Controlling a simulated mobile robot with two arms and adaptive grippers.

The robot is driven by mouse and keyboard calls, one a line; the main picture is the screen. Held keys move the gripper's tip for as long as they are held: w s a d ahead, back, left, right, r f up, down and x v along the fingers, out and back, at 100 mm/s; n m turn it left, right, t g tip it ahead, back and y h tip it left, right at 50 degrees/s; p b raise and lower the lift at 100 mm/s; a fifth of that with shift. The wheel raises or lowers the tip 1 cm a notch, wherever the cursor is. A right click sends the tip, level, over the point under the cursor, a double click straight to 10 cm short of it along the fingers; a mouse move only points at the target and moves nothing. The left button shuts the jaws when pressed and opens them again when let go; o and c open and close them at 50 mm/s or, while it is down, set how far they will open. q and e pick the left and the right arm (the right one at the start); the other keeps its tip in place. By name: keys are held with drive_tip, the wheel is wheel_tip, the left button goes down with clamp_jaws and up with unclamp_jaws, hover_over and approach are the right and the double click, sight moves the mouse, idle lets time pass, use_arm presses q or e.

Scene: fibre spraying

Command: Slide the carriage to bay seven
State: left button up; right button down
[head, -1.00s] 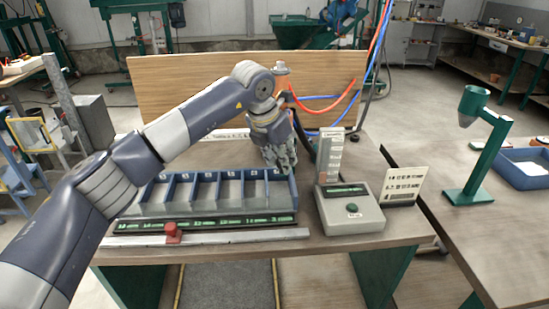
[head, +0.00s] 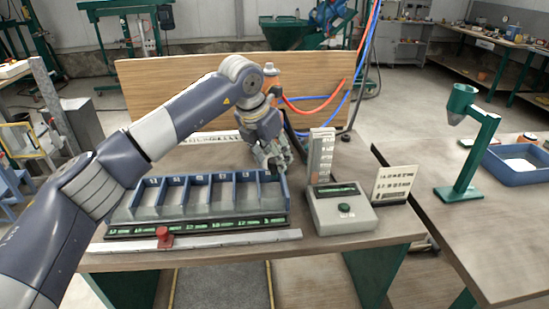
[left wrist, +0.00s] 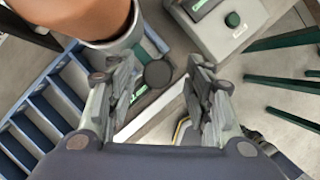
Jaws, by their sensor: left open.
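The carriage with its red knob (head: 164,237) sits on the pale rail (head: 225,241) along the table's front, toward the left end. Behind it stands the blue bay tray (head: 289,195), with several compartments and a strip of green number displays (head: 200,227). My left gripper (head: 280,168) is above and behind the tray's right end, well away from the knob. In the left wrist view its fingers (left wrist: 160,98) are spread and hold nothing. A dark round disc (left wrist: 158,73) shows between them, its depth unclear. My right gripper is not in view.
Right of the tray are a grey control box (head: 343,215) with a green button, an upright label panel (head: 320,155) and a tilted card (head: 394,184). An orange-brown cylinder (left wrist: 75,15) is close by the left wrist camera. Hoses hang behind; a green stand (head: 470,145) is at right.

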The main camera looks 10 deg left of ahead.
use_arm(q)
drive_tip(key=v, duration=1)
drive_tip(key=shift+r, duration=0.25)
drive_tip(key=shift+d, duration=0.1)
